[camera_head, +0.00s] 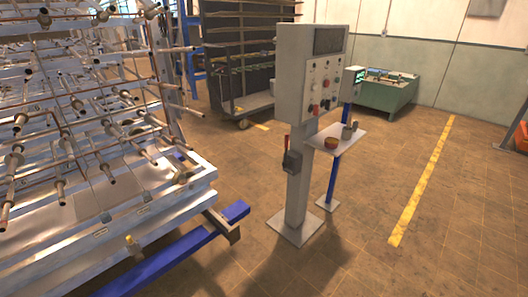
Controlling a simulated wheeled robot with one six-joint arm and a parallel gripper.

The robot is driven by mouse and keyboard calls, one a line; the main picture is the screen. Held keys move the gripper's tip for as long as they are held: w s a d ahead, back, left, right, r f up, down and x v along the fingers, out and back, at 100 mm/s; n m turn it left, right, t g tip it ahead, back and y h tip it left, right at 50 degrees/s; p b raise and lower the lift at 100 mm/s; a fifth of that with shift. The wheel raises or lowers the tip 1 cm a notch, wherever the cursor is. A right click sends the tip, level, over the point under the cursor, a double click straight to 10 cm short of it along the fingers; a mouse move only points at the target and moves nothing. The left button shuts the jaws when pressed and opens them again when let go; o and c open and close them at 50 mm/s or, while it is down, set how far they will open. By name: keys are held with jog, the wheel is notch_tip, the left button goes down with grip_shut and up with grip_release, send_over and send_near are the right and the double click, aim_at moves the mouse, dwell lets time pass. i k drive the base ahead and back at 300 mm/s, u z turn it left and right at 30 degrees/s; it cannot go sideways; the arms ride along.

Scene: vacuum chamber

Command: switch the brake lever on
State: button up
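A lever with a red handle (287,143) sits on a dark switch box (292,162) on the left side of a grey control post (298,200). It looks like the brake lever. The red handle stands roughly upright above the box. It is small in the picture, and I cannot tell whether it is on or off. My gripper and arm are not in view.
The post carries a control panel (312,85) with buttons and has a floor plate (296,228). A small shelf (335,137) holds containers beside it. A metal rack (90,130) and blue beam (175,252) fill the left. The right floor (400,240) is mostly clear.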

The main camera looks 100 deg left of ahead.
aim_at(287, 163)
jog(key=u, duration=2.95)
jog(key=i, duration=1.65)
jog(key=u, duration=0.5)
jog(key=i, duration=1)
jog(key=u, duration=1.1)
jog(key=i, duration=0.5)
jog(key=u, duration=0.3)
